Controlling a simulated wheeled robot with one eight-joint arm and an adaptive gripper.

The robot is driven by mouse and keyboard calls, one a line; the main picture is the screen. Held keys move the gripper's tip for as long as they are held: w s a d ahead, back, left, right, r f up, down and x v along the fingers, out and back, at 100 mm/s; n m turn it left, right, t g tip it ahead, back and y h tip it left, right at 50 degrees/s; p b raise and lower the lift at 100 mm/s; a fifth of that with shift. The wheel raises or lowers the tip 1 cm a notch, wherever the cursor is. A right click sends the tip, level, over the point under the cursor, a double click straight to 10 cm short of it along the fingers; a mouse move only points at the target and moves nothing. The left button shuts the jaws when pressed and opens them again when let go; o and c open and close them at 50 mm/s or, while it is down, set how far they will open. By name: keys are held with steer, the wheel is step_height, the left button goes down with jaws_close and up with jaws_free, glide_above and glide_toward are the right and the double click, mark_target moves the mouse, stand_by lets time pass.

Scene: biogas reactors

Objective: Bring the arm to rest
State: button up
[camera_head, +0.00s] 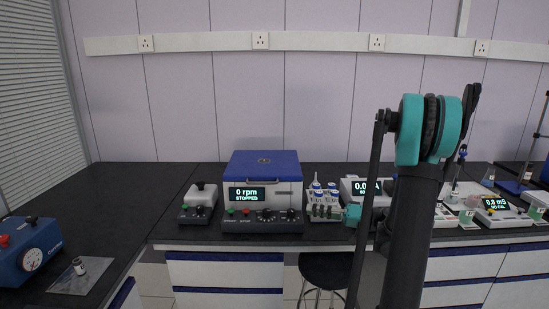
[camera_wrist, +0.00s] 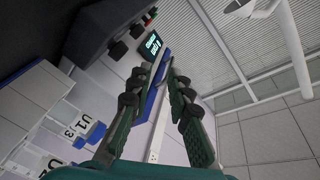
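My gripper (camera_wrist: 158,75) is in the wrist view with its two dark green ridged fingers apart and nothing between them. In the head view my arm rises at right of centre, bends at a teal joint, and comes down to a teal part by the bottle rack. The centrifuge (camera_head: 263,185), with a blue lid that looks shut, reads 0 rpm, STOPPED. A lit display (camera_wrist: 152,45) shows beyond my fingertips in the wrist view. White bottles with blue caps (camera_head: 317,188) stand in the rack, partly behind my gripper.
A small grey device (camera_head: 199,203) stands left of the centrifuge. A balance (camera_head: 365,187) and a meter (camera_head: 497,207) stand to the right, partly behind my arm. A stool (camera_head: 326,270) stands below the bench.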

steer(key=s+a+f+m+g+h, duration=0.25)
steer(key=s+a+f+h, duration=0.25)
steer(key=s+f+h, duration=0.4)
steer(key=s+d+f+h, duration=0.2)
steer(key=s+d+h, duration=0.2)
steer(key=s+d, duration=0.1)
steer(key=s+d+f+m+t+h, duration=0.1)
steer(key=s+d+f+h, duration=0.1)
steer(key=s+d+h, duration=0.2)
steer(key=s+d, duration=0.1)
steer(key=s, duration=0.2)
steer(key=shift+f, duration=0.25)
steer(key=shift+s+d+t, duration=0.1)
steer(key=shift+t, duration=0.15)
